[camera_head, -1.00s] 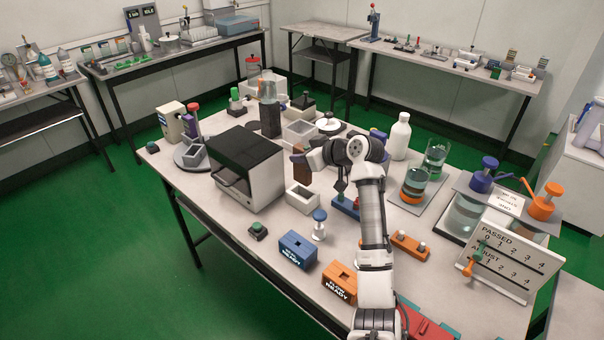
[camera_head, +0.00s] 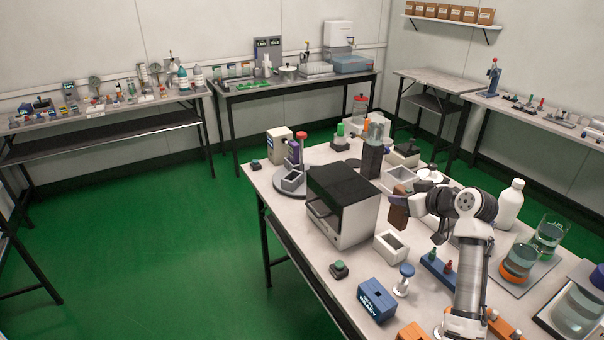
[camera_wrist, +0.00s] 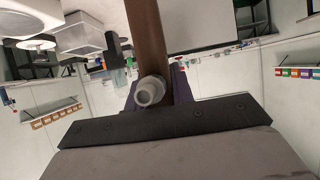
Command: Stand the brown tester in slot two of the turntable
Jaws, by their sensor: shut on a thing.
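The brown tester (camera_head: 398,215) is held in my gripper (camera_head: 408,200) above the bench, to the right of the black-topped white oven. In the wrist view the brown tester (camera_wrist: 149,35) runs up between the fingers, with a pale round knob (camera_wrist: 150,91) at its near end. My gripper (camera_wrist: 152,98) is shut on it. The turntable (camera_head: 268,184) is a grey disc at the left end of the bench. It carries a grey open box (camera_head: 292,180) and a purple tester (camera_head: 293,153). I cannot read its slot numbers.
The white oven (camera_head: 342,205) stands between my gripper and the turntable. A tall dark block (camera_head: 371,159) stands behind it. A white open box (camera_head: 391,246) is below the tester. A blue block (camera_head: 377,300) and a white stand with a blue knob (camera_head: 404,280) are in front.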

